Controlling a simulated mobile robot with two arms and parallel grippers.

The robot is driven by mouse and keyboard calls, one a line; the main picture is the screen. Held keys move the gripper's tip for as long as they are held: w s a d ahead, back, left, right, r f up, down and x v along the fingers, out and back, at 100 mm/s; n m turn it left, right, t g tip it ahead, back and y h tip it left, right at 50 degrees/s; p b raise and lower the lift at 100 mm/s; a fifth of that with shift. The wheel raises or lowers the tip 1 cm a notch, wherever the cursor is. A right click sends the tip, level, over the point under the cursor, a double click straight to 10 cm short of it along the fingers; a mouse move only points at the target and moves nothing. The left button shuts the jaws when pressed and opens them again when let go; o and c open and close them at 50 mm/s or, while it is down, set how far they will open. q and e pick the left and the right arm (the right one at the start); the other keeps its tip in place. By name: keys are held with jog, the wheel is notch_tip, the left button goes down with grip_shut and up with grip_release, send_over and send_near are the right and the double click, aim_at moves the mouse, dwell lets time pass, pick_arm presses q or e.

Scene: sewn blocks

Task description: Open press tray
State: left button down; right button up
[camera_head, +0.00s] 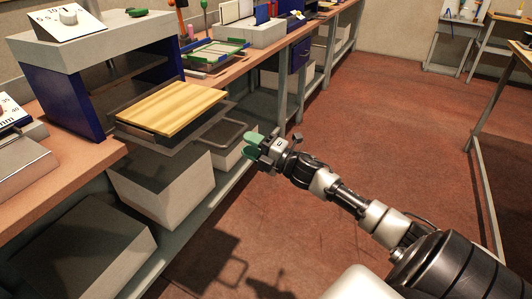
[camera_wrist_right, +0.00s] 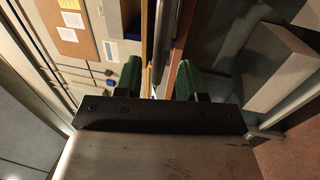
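The press (camera_head: 100,60) stands on the bench at the left, with blue sides and a grey top. Its press tray (camera_head: 143,131) sticks out of the front opening and carries a flat wooden board (camera_head: 172,106). In the right wrist view, the gap between the fingers (camera_wrist_right: 157,78) is empty at the tips, with a grey bar (camera_wrist_right: 162,40) ahead; contact cannot be told. My left gripper is not in view.
Grey bins (camera_head: 163,187) stand on the shelf under the bench (camera_head: 70,160). A green-edged rack (camera_head: 215,50) and other items sit farther along the bench. The reddish floor (camera_head: 370,110) at the right is clear, with another table (camera_head: 515,60) at the right edge.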

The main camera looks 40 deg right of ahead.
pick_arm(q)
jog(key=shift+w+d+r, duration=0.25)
pick_arm(e)
jog(key=shift+v, duration=2.9)
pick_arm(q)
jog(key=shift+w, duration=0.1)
